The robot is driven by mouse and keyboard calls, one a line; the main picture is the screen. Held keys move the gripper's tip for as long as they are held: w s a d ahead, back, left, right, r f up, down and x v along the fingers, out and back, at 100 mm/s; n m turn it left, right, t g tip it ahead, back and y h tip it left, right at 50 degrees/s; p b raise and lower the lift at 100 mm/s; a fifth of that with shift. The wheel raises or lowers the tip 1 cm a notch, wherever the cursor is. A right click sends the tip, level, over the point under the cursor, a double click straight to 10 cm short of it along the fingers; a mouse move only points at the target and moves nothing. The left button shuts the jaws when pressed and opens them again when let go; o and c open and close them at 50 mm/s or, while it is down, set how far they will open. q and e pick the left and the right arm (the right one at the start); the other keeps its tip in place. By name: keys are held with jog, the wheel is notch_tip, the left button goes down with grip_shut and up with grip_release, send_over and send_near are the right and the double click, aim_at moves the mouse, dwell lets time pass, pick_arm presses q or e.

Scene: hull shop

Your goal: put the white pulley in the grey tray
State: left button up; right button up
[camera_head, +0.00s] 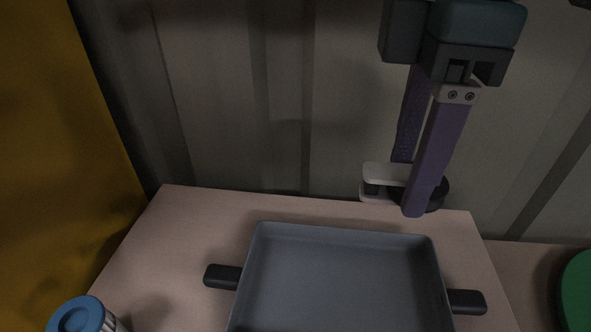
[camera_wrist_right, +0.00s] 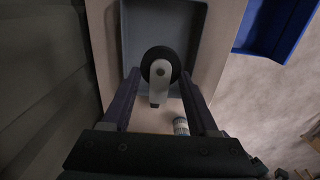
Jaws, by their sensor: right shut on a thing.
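The white pulley (camera_head: 383,173), a pale bracket with a dark wheel, is between the purple fingers of my right gripper (camera_head: 408,188), which is shut on it. It is held in the air near the back edge of the table, behind the grey tray, with one finger hiding part of it. In the right wrist view the pulley (camera_wrist_right: 159,88) is between the fingertips, overlapping the tray in the picture. The grey tray (camera_head: 346,232) lies on the table, looks empty, and has a dark handle on each side; its front is cut off. My left gripper is not in view.
A blue-lidded container (camera_head: 80,316) stands at the table's front left. A green round thing (camera_head: 578,292) is at the right edge. A corrugated wall (camera_head: 285,90) rises behind the table, and a yellow surface (camera_head: 50,150) at left. A blue bin (camera_wrist_right: 272,30) shows in the wrist view.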

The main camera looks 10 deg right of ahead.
notch_tip(320, 180, down, 15)
jog(key=b, duration=0.3)
jog(key=shift+s+a+r, duration=0.1)
jog(key=shift+s+r, duration=0.05)
jog(key=shift+r, duration=0.05)
jog(key=shift+f+b, duration=0.9)
jog(key=shift+f, duration=1.75)
